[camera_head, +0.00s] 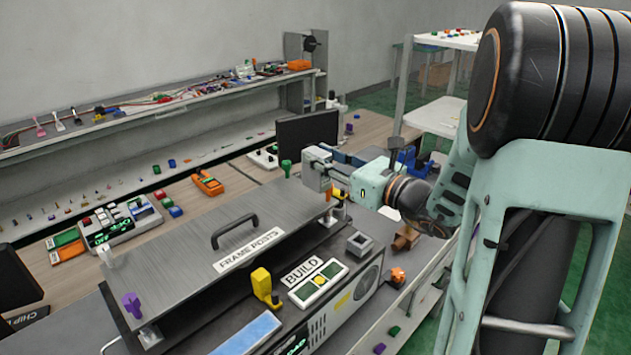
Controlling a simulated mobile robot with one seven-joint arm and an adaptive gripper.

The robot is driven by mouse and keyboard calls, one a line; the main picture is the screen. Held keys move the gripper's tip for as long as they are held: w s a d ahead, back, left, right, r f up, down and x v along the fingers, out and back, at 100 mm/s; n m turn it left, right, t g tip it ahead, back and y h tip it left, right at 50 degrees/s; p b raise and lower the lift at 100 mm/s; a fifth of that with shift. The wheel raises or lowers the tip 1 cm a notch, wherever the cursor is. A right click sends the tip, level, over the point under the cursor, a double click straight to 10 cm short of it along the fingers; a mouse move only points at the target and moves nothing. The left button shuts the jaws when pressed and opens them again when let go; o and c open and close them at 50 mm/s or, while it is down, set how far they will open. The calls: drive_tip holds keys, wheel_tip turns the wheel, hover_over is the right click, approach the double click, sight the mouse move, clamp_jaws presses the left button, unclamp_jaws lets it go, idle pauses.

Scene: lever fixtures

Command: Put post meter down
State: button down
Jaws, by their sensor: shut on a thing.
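My gripper (330,170) is at the end of my arm, above the far right corner of the grey panel labelled FRAME POSTS (180,250). It is shut on a small grey box-like thing, seemingly the post meter (316,172). The fingers partly hide it, and I cannot tell whether its underside touches the panel. A green post (286,168) stands just left of it.
A black handle (235,230) rises from the panel. In front are a yellow lever piece (262,286), a BUILD button box (318,283) and a grey square socket (359,243). An orange handheld device (207,182) lies on the wooden table behind. A dark monitor (308,138) stands behind my gripper.

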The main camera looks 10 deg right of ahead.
sight(324, 179)
drive_tip(key=f+b, duration=0.1)
drive_tip(key=a+f+b, duration=0.1)
drive_tip(key=f, duration=0.1)
drive_tip(key=f+b, duration=0.1)
drive_tip(key=f, duration=0.1)
drive_tip(key=shift+w+a, duration=0.2)
drive_tip(key=shift+w, duration=0.1)
drive_tip(key=shift+s+r, duration=0.1)
drive_tip(key=shift+r, duration=0.05)
drive_tip(key=shift+f, duration=0.25)
drive_tip(key=c, duration=1.5)
unclamp_jaws()
drive_tip(key=shift+r, duration=0.2)
drive_tip(key=shift+s+d, duration=0.1)
drive_tip(key=shift+d, duration=0.05)
drive_tip(key=b+v, duration=0.1)
drive_tip(key=v, duration=1)
drive_tip(key=shift+s+d, duration=0.2)
drive_tip(key=shift+s, duration=0.15)
